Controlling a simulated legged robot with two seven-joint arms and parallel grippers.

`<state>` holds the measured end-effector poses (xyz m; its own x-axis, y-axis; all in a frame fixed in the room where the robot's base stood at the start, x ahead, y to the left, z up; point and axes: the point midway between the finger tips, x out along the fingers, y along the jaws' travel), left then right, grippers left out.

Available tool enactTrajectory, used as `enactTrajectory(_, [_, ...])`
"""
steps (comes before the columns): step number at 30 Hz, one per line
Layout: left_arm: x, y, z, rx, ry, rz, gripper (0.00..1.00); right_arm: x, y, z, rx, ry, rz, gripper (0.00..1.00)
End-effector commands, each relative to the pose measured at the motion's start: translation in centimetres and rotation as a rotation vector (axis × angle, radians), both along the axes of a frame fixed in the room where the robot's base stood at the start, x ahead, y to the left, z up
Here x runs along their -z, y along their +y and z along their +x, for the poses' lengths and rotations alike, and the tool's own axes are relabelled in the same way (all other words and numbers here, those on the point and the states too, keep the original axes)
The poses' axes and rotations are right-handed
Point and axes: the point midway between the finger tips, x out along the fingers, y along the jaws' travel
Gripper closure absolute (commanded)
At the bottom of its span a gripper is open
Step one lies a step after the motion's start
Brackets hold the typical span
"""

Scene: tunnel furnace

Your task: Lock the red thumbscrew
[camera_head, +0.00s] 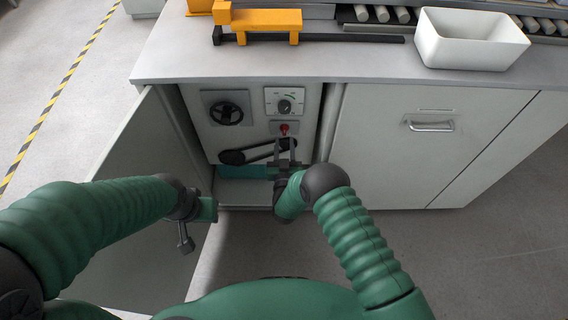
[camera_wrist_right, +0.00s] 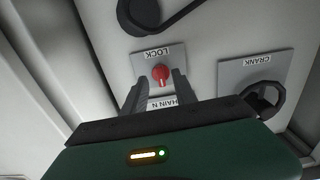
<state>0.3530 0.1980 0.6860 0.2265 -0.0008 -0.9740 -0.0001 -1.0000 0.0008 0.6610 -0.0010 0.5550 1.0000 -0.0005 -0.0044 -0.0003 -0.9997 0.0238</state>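The red thumbscrew (camera_head: 284,129) sits on a small grey plate on the panel inside the open cabinet. In the right wrist view the red thumbscrew (camera_wrist_right: 160,73) is on a plate marked LOCK. My right gripper (camera_head: 285,142) is just below the thumbscrew in the head view. In the wrist view its fingers (camera_wrist_right: 157,85) are apart, one on each side of the thumbscrew in the picture; I cannot tell whether they touch it. My left gripper (camera_head: 184,240) is low at the left, by the open door; its fingers are not clear.
The panel also holds a black handwheel (camera_head: 226,113), a dial (camera_head: 284,105) and a black belt cover (camera_head: 248,152). The cabinet door (camera_head: 140,165) stands open at the left. A white bin (camera_head: 470,38) and an orange device (camera_head: 262,20) stand on the counter (camera_head: 250,62).

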Motion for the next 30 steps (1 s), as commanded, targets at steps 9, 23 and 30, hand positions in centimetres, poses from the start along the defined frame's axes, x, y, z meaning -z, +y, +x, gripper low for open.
enactTrajectory(9, [-3.0,0.0,0.0,0.000,0.000,0.000,0.64,-0.1,0.2,-9.4,-0.004,0.007,-0.003,0.66])
enactTrajectory(23, [-3.6,0.0,0.0,0.000,0.000,0.000,0.64,0.1,0.1,-13.8,-0.002,0.004,-0.001,0.66])
enactTrajectory(30, [-3.6,0.0,0.0,0.000,0.000,0.000,0.64,0.1,0.1,-13.7,-0.002,0.004,-0.001,0.66])
